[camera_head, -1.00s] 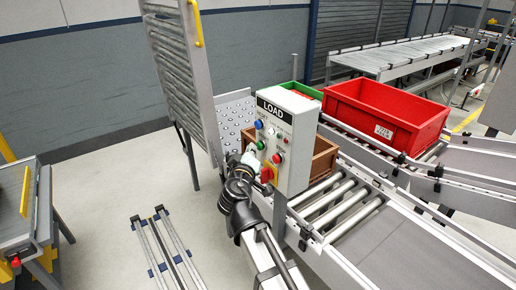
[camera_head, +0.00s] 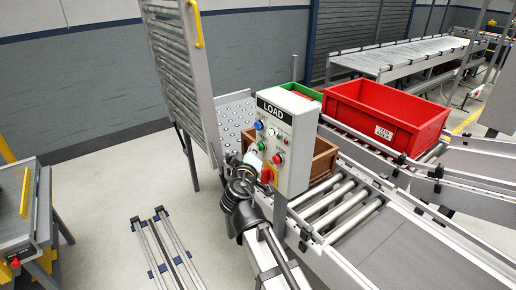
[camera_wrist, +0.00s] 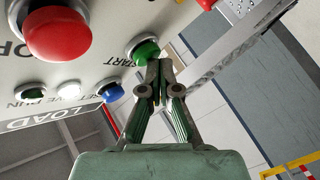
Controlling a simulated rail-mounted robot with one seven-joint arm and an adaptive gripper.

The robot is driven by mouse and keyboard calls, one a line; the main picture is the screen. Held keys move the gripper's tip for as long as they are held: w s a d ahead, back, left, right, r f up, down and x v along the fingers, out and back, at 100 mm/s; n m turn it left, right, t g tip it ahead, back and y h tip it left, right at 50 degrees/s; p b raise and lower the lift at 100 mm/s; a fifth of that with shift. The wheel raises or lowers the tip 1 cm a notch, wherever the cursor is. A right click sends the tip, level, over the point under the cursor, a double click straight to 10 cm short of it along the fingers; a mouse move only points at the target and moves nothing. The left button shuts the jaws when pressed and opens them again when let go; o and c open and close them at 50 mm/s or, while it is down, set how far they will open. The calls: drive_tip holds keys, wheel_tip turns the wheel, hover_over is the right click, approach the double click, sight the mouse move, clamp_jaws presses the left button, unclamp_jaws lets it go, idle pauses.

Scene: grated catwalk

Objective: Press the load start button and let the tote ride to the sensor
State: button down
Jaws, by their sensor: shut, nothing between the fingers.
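The white LOAD control box (camera_head: 300,117) stands beside the roller conveyor and carries several coloured buttons. The green START button (camera_wrist: 143,48) is lit up close in the wrist view, and it also shows as a small green button in the head view (camera_head: 262,146). My gripper (camera_wrist: 157,68) is shut and empty, its fingertips at the green button's edge. I cannot tell whether they touch it. In the head view my gripper (camera_head: 250,160) is in front of the panel. A brown tote (camera_head: 326,156) sits on the conveyor behind the box, partly hidden by it.
A large red button (camera_wrist: 57,35) and a blue button (camera_wrist: 110,92) are close to the green one. A red tote (camera_head: 415,128) and a green tote (camera_head: 301,90) are behind. The conveyor rollers (camera_head: 340,205) in front of the brown tote are bare.

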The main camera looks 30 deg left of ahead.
drive_tip(key=shift+w+d, duration=0.15)
drive_tip(key=shift+w, duration=0.3)
idle(0.4)
drive_tip(key=shift+s, duration=0.1)
drive_tip(key=shift+s+a+b, duration=0.2)
drive_tip(key=shift+s+b, duration=0.2)
drive_tip(key=shift+s, duration=0.15)
drive_tip(key=shift+s+a+b, duration=0.2)
drive_tip(key=shift+s+b, duration=0.15)
drive_tip(key=shift+s, duration=0.15)
drive_tip(key=shift+s, duration=0.1)
